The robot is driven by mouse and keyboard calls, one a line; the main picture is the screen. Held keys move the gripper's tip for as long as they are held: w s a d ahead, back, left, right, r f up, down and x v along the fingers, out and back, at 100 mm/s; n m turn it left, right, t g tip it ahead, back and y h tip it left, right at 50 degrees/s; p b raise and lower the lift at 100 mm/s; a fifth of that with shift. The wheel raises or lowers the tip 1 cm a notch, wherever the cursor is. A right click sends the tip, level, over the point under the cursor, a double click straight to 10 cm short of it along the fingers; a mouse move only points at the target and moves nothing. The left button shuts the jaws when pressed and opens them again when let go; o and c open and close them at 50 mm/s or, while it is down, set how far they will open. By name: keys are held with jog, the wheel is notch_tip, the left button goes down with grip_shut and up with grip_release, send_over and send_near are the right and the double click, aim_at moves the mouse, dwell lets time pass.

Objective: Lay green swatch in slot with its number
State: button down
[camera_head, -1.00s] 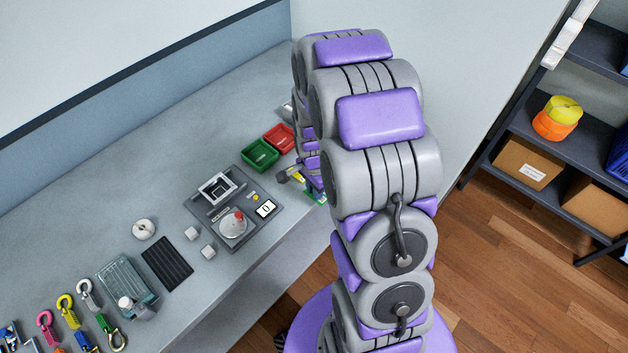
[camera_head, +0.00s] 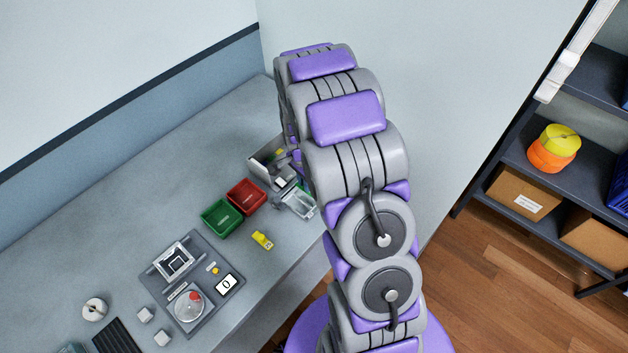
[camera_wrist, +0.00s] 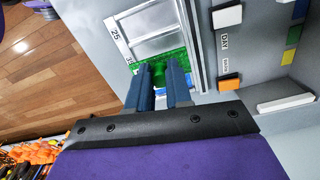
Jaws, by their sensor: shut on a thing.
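The green swatch (camera_wrist: 174,60) is in the wrist view at my fingertips, and the fingers hide part of it. My gripper (camera_wrist: 160,72) is shut on it. The swatch is at a pale frame (camera_wrist: 155,22) with slots, one marked 25; a second number beside it is partly hidden. I cannot tell whether the swatch lies in the slot or just above it.
In the wrist view a grey panel carries white blocks (camera_wrist: 227,16), an orange block (camera_wrist: 229,83) and coloured strips. In the head view a red bin (camera_head: 246,197), green bin (camera_head: 221,217), yellow tag (camera_head: 262,240) and scale (camera_head: 190,306) stand left of the arm. Bench between them is clear.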

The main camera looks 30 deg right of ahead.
jog(key=shift+s+a+f, duration=0.1)
jog(key=shift+a+f, duration=0.1)
jog(key=shift+a, duration=0.45)
jog(key=shift+a+f, duration=0.15)
jog(key=shift+a, duration=0.45)
jog(key=shift+f+b, duration=0.3)
jog(key=shift+f, duration=0.1)
jog(key=d+f, duration=0.1)
jog(key=d, duration=0.2)
jog(key=d+f, duration=0.1)
jog(key=shift+d+f, duration=0.25)
jog(key=shift+f, duration=0.05)
jog(key=shift+s, duration=0.1)
jog(key=a, duration=0.3)
jog(key=shift+a, duration=0.15)
jog(key=shift+d, duration=0.65)
jog(key=shift+d, duration=0.1)
jog(key=shift+f, duration=0.1)
